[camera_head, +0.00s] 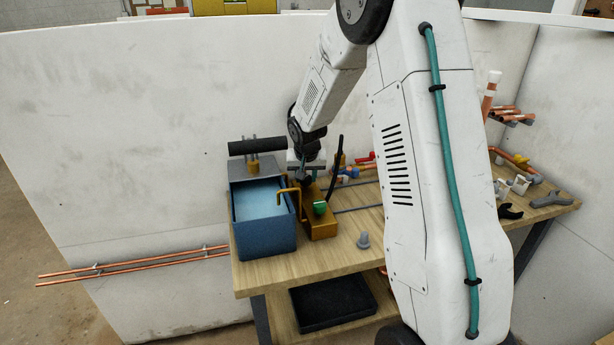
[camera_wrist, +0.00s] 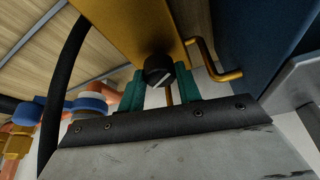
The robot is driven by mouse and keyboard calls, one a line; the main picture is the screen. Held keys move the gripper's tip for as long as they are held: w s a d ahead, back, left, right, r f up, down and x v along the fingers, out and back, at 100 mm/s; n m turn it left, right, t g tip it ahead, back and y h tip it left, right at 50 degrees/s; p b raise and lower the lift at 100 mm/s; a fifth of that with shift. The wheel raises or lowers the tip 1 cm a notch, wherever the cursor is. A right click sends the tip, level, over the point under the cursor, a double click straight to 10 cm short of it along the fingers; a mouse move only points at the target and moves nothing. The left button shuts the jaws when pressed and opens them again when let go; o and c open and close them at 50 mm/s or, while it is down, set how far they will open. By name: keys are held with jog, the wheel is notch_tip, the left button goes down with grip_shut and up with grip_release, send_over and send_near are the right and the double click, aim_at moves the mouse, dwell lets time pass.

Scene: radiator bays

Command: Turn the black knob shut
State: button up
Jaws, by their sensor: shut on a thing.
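The black knob (camera_wrist: 158,70), round with a white line across its face, sits on the brass-coloured block (camera_wrist: 128,28) in the wrist view. My gripper (camera_wrist: 160,84) has its two teal fingers on either side of the knob and is shut on it. The white line runs slantwise. In the head view, the block (camera_head: 321,229) stands on the bench beside a blue tank, and a green knob (camera_head: 320,207) shows on it. My gripper and wrist come down behind the block there, and the black knob is hidden.
The blue water-filled tank (camera_head: 262,245) is close at the left, with a bent brass spout (camera_head: 289,192) over its edge. A black hose (camera_head: 335,168) rises beside my gripper. A grey fitting (camera_head: 363,240) stands at the front of the bench. Copper pipes and fittings lie at the right.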

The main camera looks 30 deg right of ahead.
jog(key=m+g, duration=0.1)
jog(key=m, duration=0.2)
jog(key=m+g+h, duration=0.1)
jog(key=m, duration=0.2)
jog(key=shift+a+h, duration=0.15)
jog(key=shift+h, duration=0.15)
jog(key=shift+m, duration=0.3)
jog(key=o, duration=1)
jog(key=v, duration=0.7)
jog(key=shift+a+r, duration=0.15)
jog(key=shift+r, duration=0.2)
